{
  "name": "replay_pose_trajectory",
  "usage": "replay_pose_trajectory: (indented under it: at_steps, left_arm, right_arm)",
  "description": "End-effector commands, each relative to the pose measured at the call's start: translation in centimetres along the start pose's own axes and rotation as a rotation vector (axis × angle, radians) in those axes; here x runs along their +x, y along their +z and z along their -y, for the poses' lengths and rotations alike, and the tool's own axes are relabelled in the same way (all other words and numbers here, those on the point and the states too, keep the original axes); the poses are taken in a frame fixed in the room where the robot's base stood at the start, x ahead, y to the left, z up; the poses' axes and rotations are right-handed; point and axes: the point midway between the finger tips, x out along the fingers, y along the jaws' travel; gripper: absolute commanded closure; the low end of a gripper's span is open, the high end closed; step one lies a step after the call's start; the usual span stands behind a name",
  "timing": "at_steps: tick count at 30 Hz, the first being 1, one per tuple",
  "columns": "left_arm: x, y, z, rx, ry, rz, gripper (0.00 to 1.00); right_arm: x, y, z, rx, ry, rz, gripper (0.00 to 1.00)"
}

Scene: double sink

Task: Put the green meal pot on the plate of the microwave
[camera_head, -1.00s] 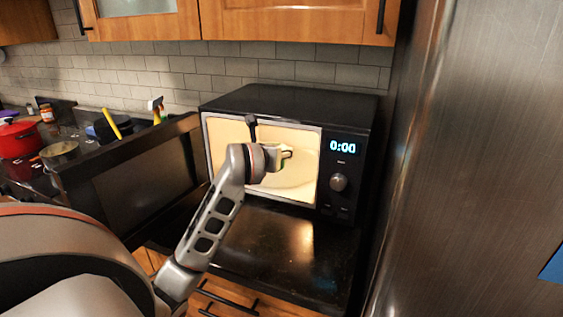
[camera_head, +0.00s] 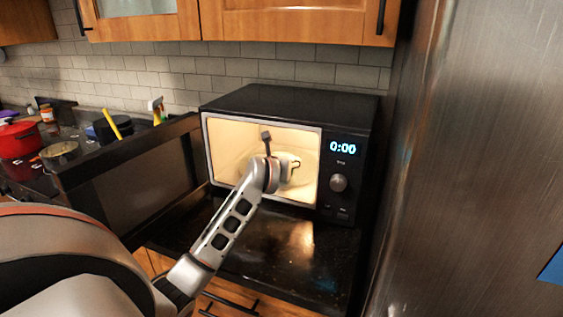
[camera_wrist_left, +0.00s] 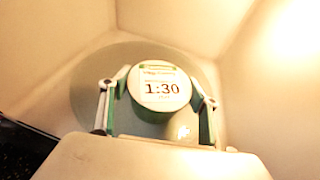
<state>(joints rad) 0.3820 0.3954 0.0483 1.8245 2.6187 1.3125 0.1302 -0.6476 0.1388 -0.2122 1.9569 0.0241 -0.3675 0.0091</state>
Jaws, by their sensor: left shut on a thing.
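The green meal pot (camera_wrist_left: 160,88) shows in the left wrist view with its white, green-rimmed lid towards the camera, printed 1:30. My left gripper (camera_wrist_left: 158,100) is shut on it, with a finger on either side. Behind it lies the round microwave plate (camera_wrist_left: 88,78). Whether the pot touches the plate I cannot tell. In the head view my left gripper (camera_head: 291,167) is inside the lit microwave (camera_head: 290,102), and my wrist hides most of the pot. The plate is hard to make out there. My right gripper is not in view.
The microwave door (camera_head: 130,182) stands open to the left. Its display reads 0:00. A steel fridge (camera_head: 480,160) fills the right side. The black counter (camera_head: 270,250) in front is clear. A red pot (camera_head: 18,138) and a pan (camera_head: 60,153) stand far left.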

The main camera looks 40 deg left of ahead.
Motion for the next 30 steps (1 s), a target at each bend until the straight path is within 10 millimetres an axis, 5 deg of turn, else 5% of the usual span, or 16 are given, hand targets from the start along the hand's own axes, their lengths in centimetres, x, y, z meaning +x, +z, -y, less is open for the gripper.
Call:
replay_pose_trajectory:
  at_steps: [13, 14, 15, 30]
  left_arm:
    - [0.39, -0.33, 0.0, 0.0, 0.0, 0.005, 0.76]
    - [0.41, -0.43, 0.01, 0.0, 0.0, 0.002, 0.34]
    - [0.39, -0.39, 0.01, 0.0, 0.0, 0.002, 0.24]
    - [-0.36, -0.07, 0.02, 0.0, 0.0, 0.003, 0.22]
  right_arm:
    - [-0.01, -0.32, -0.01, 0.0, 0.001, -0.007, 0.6]
    - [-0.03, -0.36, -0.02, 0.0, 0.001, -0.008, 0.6]
    - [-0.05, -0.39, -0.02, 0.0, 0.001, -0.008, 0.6]
    - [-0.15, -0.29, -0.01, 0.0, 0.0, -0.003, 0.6]
